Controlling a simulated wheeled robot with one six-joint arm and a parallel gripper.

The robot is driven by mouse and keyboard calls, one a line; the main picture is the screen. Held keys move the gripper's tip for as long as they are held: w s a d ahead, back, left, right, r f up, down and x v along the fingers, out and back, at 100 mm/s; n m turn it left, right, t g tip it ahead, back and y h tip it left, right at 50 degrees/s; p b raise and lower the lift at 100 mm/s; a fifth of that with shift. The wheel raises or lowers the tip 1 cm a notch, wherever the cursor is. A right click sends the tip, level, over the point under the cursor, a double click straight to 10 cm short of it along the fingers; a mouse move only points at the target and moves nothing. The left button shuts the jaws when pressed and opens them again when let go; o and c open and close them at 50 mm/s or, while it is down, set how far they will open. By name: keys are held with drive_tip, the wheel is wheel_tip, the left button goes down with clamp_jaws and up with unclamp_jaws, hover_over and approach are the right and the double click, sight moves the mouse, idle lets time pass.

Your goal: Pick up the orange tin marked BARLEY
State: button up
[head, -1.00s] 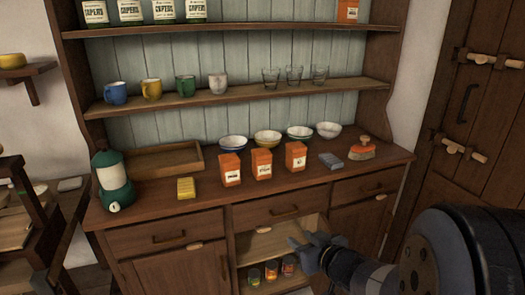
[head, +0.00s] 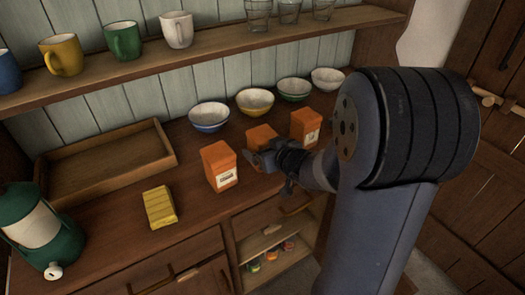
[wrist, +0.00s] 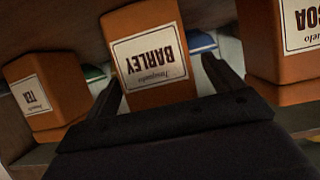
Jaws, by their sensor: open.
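Three orange tins stand in a row on the dresser top. In the wrist view the middle tin reads BARLEY (wrist: 150,58), upside down in the picture, and sits between the fingers of my open gripper (wrist: 160,85). In the head view the BARLEY tin (head: 262,136) is the middle one, its front mostly hidden by my gripper (head: 262,160). The tin ending in "OA" (wrist: 285,45) is to its right in the wrist view, and the TEA tin (wrist: 45,95) is to its left. I cannot tell whether the fingers touch the tin.
Several bowls (head: 209,117) stand behind the tins. A yellow block (head: 159,207), a wooden tray (head: 105,168) and a green lantern (head: 40,230) are at the left. A shelf with mugs (head: 122,41) hangs above. Below is an open compartment with small jars (head: 271,253).

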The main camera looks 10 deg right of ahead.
drive_tip(key=shift+x, duration=0.9)
drive_tip(key=shift+r, duration=0.1)
drive_tip(key=c, duration=1.3)
drive_tip(key=shift+r, duration=0.1)
